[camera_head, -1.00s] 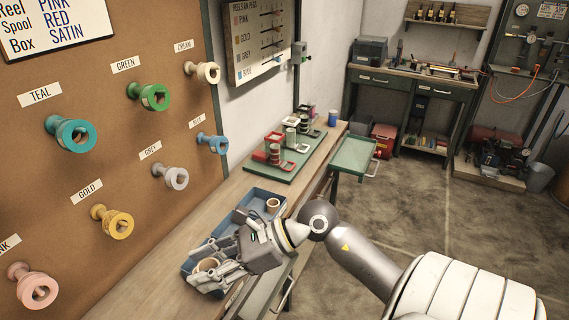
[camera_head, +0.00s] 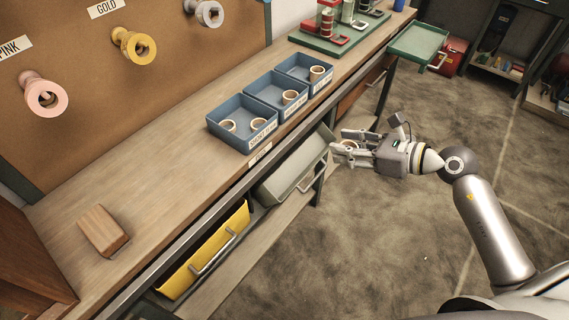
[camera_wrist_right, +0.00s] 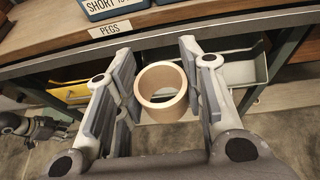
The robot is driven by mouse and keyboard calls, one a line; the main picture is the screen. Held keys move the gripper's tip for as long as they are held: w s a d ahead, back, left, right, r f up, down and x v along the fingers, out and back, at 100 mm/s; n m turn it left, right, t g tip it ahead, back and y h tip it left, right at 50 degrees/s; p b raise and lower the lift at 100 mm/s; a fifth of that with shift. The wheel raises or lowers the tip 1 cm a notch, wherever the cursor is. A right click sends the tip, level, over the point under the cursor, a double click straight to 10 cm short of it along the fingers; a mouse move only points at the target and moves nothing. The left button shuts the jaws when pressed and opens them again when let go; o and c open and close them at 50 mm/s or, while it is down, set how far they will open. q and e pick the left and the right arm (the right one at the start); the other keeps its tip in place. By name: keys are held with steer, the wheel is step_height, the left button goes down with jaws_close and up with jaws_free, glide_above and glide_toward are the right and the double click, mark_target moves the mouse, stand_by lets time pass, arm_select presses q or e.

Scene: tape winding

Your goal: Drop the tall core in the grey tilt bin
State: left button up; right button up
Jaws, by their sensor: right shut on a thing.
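My right gripper (camera_head: 340,146) is shut on a tan cardboard core (camera_head: 350,146), out in front of the bench over the floor. In the right wrist view the core (camera_wrist_right: 160,92) sits between the two fingers, its open end towards the camera. The grey tilt bin (camera_head: 294,172) hangs tilted open under the bench edge, just left of the gripper in the head view. In the wrist view the bin (camera_wrist_right: 238,73) shows behind the core and right finger. My left gripper is not in the head view; a grey jointed part at the wrist view's left edge may belong to it.
Three blue trays (camera_head: 212,125) with several cores stand on the bench, above the bin. A yellow bin (camera_head: 205,252) is left of the grey one, and a brown bin (camera_head: 362,90) is right. A wooden block (camera_head: 102,230) lies on the bench.

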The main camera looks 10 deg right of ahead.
steer(key=w+d+f+m+h+b, duration=0.1)
steer(key=w+d+f+b, duration=0.15)
steer(key=f+b, duration=0.55)
steer(key=m+t+h+b, duration=0.1)
steer(key=b, duration=0.4)
glide_above(295, 164)
step_height(295, 164, down, 10)
step_height(295, 164, down, 5)
steer(key=shift+s+d+b, duration=0.1)
steer(key=shift+s+b, duration=0.05)
steer(key=shift+b, duration=0.55)
steer(key=shift+w, duration=0.2)
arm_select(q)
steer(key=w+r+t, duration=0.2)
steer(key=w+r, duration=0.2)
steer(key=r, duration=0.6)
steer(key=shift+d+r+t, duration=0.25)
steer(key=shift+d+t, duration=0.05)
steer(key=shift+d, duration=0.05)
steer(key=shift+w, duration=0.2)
arm_select(e)
steer(key=shift+f, duration=0.1)
